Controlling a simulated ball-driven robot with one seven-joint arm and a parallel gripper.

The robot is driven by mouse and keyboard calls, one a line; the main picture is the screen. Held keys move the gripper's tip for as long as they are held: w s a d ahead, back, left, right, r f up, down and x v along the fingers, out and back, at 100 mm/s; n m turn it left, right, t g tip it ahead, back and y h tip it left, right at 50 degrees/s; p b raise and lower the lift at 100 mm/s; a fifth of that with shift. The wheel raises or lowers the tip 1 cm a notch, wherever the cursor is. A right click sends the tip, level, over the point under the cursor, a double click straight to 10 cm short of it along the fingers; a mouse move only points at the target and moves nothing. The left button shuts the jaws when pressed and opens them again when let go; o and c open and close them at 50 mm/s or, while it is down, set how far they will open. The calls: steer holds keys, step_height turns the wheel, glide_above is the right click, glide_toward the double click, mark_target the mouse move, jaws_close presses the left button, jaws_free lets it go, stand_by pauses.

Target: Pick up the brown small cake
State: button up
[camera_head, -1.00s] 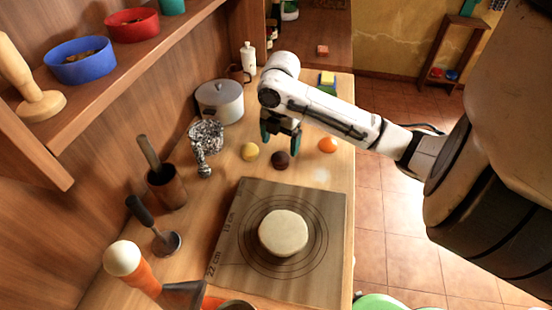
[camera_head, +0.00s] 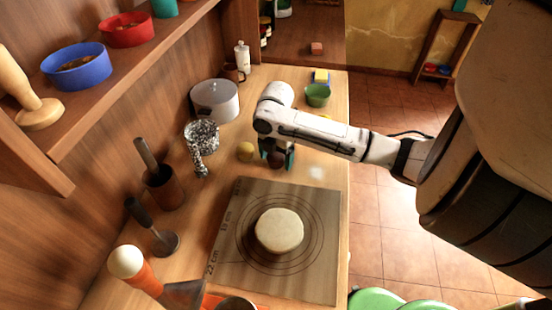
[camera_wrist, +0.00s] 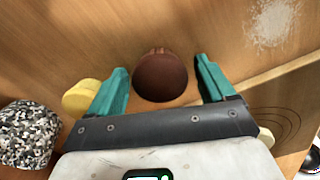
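The brown small cake (camera_wrist: 161,77) stands on the wooden counter between the two teal fingers of my gripper (camera_wrist: 160,85) in the wrist view. Gaps show on both sides of it, so the fingers do not touch it. In the head view my gripper (camera_head: 276,158) is low at the counter, and the brown cake (camera_head: 277,160) shows partly between the fingers. A yellow small cake (camera_head: 245,152) stands just left of the gripper; it also shows beside the left finger in the wrist view (camera_wrist: 79,98).
A pastry board (camera_head: 232,277) with a pale dough disc (camera_head: 279,230) lies in front of the gripper. A speckled mortar (camera_head: 202,135) and a pot (camera_head: 215,100) stand to the left. A green bowl (camera_head: 317,95) stands behind my arm.

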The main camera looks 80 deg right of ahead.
steer(key=c, duration=0.9)
steer(key=shift+r, duration=0.1)
steer(key=shift+c, duration=0.2)
